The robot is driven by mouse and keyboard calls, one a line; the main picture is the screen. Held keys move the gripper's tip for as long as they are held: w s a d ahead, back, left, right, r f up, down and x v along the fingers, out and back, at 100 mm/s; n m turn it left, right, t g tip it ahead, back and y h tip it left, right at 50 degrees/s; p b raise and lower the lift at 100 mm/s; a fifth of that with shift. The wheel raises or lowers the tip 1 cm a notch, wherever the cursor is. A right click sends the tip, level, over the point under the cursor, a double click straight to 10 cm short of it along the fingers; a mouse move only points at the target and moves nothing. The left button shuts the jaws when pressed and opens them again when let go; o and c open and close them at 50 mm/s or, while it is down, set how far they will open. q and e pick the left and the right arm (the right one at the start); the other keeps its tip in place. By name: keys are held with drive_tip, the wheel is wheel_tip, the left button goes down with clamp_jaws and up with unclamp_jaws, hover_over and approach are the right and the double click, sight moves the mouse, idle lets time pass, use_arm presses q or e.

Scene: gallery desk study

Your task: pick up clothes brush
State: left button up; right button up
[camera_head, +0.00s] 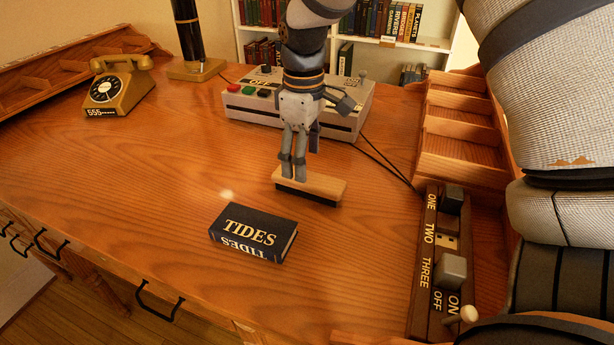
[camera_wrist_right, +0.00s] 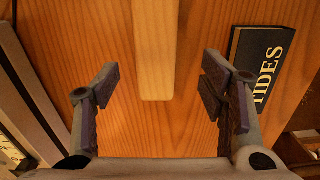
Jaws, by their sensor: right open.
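The clothes brush (camera_head: 318,187) lies on the desk, with a pale wooden back upward and dark bristles below. In the right wrist view the brush (camera_wrist_right: 156,50) is a pale strip between and just ahead of the fingers. My right gripper (camera_head: 293,175) is above the left end of the brush, pointing down. In the wrist view the right gripper (camera_wrist_right: 158,88) is open, with a finger on each side of the brush and wood visible between. Whether the fingertips are at brush height is hard to tell. My left gripper is not in view.
A dark book titled TIDES (camera_head: 254,232) lies in front of the brush. A grey box with coloured buttons (camera_head: 290,108) stands behind it. A switch panel (camera_head: 440,262) is at right, a yellow telephone (camera_head: 118,84) at far left. The desk's left middle is clear.

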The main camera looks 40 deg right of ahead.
sight(309, 185)
drive_tip(key=f, duration=0.6)
drive_tip(key=shift+d+f, duration=0.25)
drive_tip(key=shift+f, duration=0.1)
drive_tip(key=c, duration=1.3)
